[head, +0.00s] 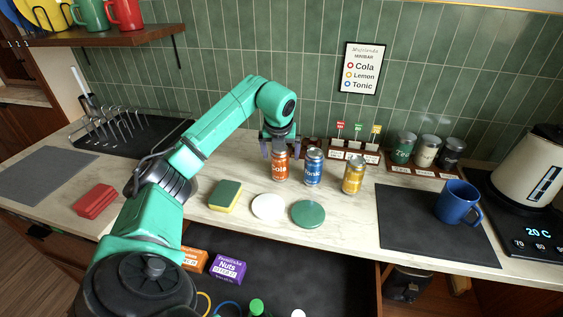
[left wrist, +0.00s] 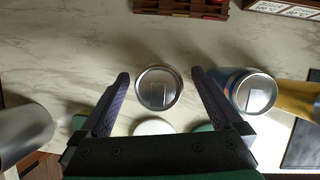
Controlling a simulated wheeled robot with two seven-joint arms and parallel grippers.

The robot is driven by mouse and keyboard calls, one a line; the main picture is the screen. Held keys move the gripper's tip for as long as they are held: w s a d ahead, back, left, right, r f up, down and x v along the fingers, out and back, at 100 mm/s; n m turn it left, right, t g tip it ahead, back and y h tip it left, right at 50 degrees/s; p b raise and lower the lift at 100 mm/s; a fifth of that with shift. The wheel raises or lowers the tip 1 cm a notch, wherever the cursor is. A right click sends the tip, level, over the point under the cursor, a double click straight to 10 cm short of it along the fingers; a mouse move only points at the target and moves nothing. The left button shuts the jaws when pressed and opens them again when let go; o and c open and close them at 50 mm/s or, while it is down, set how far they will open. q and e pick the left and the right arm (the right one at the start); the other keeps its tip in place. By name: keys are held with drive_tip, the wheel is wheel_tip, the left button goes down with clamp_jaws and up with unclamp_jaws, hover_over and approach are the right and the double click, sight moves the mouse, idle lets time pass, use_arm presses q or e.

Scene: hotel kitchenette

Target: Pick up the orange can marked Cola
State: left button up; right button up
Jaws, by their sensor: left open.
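The orange can marked Cola (head: 280,167) stands upright on the marble counter, leftmost of three cans. My left gripper (head: 279,147) is just above it, pointing down, with its fingers near the can's top. In the left wrist view the round silver top of the Cola can (left wrist: 159,88) lies between the tips of the open left gripper (left wrist: 160,84), with a gap to each finger. The blue Tonic can (head: 314,167) stands close to its right and shows beside the right finger in the left wrist view (left wrist: 250,92). My right gripper is not in view.
A yellow can (head: 354,175) stands right of the Tonic can. A white disc (head: 268,206), a green disc (head: 308,214) and a sponge (head: 225,195) lie in front. An open drawer with snack boxes (head: 228,267) is below. A rack (head: 356,153) stands behind.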

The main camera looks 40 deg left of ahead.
use_arm(q)
drive_tip(key=x, duration=0.1)
drive_tip(key=p+x, duration=0.1)
drive_tip(key=shift+s+f, duration=0.1)
drive_tip(key=shift+f, duration=0.35)
drive_tip(key=shift+a+f, duration=0.1)
drive_tip(key=shift+f, duration=0.4)
drive_tip(key=c, duration=0.4)
clamp_jaws()
use_arm(e)
drive_tip(key=shift+w+d+r, duration=0.1)
drive_tip(key=shift+w+r, duration=0.1)
drive_tip(key=shift+r, duration=0.2)
drive_tip(key=shift+w+d+r, duration=0.1)
drive_tip(key=shift+w+r, duration=0.05)
drive_tip(key=shift+r, duration=0.25)
